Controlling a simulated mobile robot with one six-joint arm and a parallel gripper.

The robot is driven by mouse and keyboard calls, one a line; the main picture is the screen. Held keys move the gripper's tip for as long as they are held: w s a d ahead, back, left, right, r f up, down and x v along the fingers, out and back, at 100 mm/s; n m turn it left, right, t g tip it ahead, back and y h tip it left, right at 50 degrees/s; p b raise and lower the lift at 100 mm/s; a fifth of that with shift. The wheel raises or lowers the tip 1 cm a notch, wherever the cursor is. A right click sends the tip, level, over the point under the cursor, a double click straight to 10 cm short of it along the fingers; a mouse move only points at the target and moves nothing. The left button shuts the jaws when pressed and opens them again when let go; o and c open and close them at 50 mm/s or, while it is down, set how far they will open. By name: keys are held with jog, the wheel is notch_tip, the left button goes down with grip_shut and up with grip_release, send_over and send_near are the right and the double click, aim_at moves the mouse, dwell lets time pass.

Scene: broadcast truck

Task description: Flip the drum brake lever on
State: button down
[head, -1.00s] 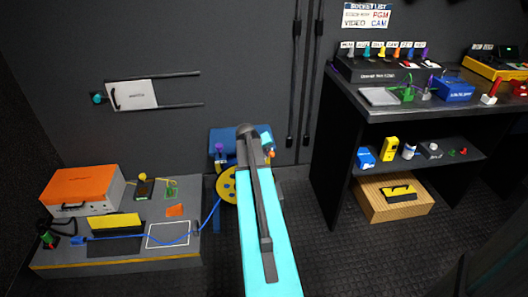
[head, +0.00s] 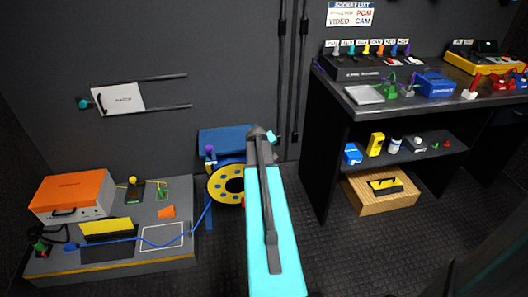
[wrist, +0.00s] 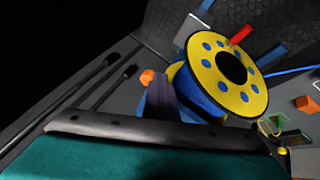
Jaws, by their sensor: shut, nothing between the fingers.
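The cable drum (head: 228,184), a yellow-flanged reel with blue dots on a blue stand, stands on the floor near the back wall. It fills the upper right of the wrist view (wrist: 204,77). A purple knob (head: 209,151) sits at the stand's upper left, probably the brake lever; its setting cannot be made out. My gripper (head: 260,133) is shut and empty at the stand's upper right, partly hidden by my arm. Contact with the stand cannot be judged.
A low platform (head: 180,255) with an orange case (head: 72,192) and a blue cable lies left of the drum. A dark bench (head: 355,105) with devices and a lower shelf stands right. Black vertical bars run down the wall behind. Floor between is clear.

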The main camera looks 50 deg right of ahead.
jog(key=shift+s+d, duration=0.3)
jog(key=shift+d, duration=0.15)
jog(key=shift+r, duration=0.1)
jog(key=s+a+r+p, duration=0.1)
jog(key=s+a+r, duration=0.2)
jog(key=a+r, duration=0.5)
jog(key=shift+a, duration=0.75)
dwell(0.4)
